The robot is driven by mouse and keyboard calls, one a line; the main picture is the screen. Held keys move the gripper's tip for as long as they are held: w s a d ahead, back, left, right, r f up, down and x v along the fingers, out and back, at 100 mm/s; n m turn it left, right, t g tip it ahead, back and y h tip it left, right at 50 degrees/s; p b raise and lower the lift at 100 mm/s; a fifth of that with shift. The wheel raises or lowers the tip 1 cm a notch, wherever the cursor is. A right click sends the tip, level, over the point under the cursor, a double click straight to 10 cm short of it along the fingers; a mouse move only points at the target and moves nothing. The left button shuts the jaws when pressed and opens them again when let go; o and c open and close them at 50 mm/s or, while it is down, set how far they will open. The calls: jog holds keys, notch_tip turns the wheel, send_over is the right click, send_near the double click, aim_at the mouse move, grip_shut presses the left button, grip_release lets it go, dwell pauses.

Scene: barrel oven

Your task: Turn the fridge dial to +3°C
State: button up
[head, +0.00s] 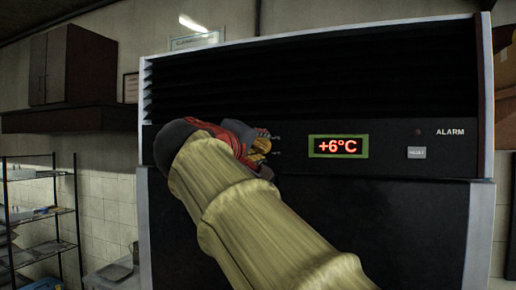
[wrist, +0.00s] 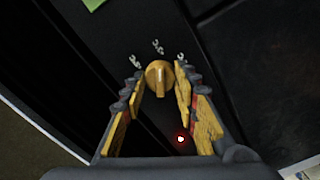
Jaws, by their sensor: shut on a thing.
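The fridge dial (wrist: 158,80) is a yellow-orange knob on the black panel, with small pale marks around its far side. My gripper (wrist: 160,86) has one finger on each side of the knob and is shut on it. In the head view my gripper (head: 243,143) is at the panel, left of the display, and my arm hides most of the dial (head: 262,145). The fridge display (head: 338,146), in a green frame, reads +6°C in red.
A grey button (head: 416,153) and the ALARM label (head: 449,132) are right of the display. Dark vent slats (head: 320,75) run above the panel. A wire shelf rack (head: 40,215) and a wall cabinet (head: 72,65) stand to the left. A red light (wrist: 181,139) glows near the dial.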

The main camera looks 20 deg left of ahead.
jog(key=shift+f, duration=0.15)
jog(key=o, duration=1.2)
jog(key=shift+c, duration=0.2)
jog(key=s+a, duration=0.1)
jog(key=s, duration=1.1)
